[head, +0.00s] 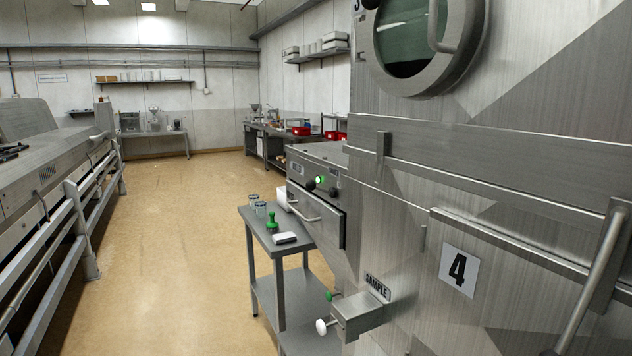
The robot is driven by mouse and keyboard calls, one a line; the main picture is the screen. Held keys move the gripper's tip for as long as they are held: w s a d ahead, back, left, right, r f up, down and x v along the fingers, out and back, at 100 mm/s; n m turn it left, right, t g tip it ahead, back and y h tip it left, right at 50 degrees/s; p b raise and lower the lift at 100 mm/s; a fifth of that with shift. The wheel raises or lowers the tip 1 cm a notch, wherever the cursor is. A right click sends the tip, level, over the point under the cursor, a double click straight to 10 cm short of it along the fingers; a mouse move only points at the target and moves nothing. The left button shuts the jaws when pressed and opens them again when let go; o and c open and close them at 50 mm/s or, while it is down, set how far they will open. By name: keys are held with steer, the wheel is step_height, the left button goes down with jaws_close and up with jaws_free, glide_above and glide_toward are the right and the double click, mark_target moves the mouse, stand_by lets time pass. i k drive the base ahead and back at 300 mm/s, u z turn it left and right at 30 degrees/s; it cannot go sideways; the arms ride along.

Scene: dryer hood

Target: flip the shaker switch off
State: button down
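A steel box unit (326,160) with a front control panel and a drawer stands beside the large dryer, right of centre; it may be the shaker. Its panel has a lit green light (320,180) and dark knobs (333,191) beside it. No label naming the shaker can be read, and I cannot tell which control is the switch or its position. The drawer (316,214) below has a bar handle and looks shut. My gripper is not in view.
The steel dryer body (540,150) with a round window and a "4" plate fills the right. A "SAMPLE" port (358,315) juts out low. A small grey table (262,240) holds jars and a green-handled tool. A railed machine (50,190) stands left; open floor (170,250) lies between.

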mark_target(311, 184)
steer(key=i, duration=1.55)
steer(key=u, duration=0.75)
steer(key=k, duration=1.3)
steer(key=z, duration=0.45)
steer(key=i, duration=0.65)
steer(key=z, duration=0.05)
